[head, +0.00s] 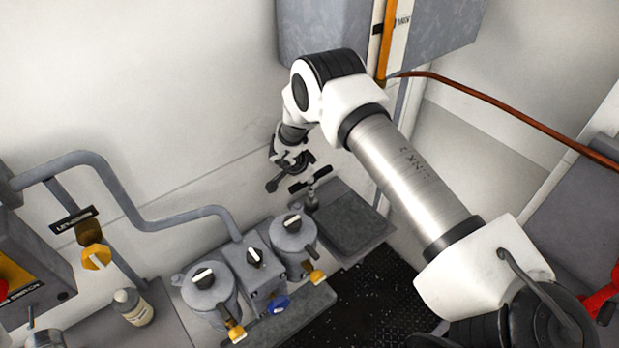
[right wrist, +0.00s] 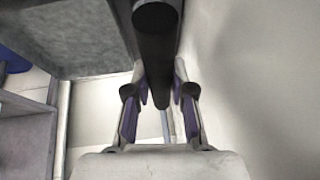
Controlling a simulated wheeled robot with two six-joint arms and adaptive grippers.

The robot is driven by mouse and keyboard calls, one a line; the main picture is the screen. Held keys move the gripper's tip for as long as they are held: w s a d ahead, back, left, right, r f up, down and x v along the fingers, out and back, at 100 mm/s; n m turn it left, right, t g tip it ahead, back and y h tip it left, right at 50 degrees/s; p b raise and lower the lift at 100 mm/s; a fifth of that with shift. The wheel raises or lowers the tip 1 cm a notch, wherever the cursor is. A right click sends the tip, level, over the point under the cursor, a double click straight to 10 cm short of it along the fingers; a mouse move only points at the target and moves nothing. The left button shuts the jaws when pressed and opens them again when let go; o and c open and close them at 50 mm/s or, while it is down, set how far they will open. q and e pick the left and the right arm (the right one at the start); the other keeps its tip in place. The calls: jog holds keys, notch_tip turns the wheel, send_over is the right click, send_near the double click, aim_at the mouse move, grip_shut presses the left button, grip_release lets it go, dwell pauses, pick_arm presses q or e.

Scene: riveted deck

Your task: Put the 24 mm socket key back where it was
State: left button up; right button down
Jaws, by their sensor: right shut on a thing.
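My right gripper (head: 290,178) hangs over the far end of the bench, in front of the pale wall, and looks small in the head view. In the right wrist view, its two purple-padded fingers (right wrist: 160,108) are shut on a dark round bar, which I take to be the socket key (right wrist: 157,58). The bar's blunt end faces the camera and the rest runs away between the fingers. The size marking cannot be read. In the head view, a short grey upright piece (head: 311,198) stands just below and right of the gripper; I cannot tell whether it touches the key. My left gripper is out of view.
A flat grey plate (head: 350,222) lies right of the gripper. A bent grey pipe (head: 150,222), a small bottle (head: 134,307) and a yellow switch box (head: 25,270) are at left.

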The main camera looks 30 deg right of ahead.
jog(key=shift+f, duration=0.15)
jog(key=c, duration=1.1)
grip_release()
jog(key=shift+o, duration=0.5)
jog(key=shift+r, duration=0.2)
jog(key=shift+a+r, duration=0.15)
jog(key=shift+r, duration=0.05)
jog(key=b+v, duration=0.3)
jog(key=v, duration=0.8)
jog(key=shift+r, duration=0.25)
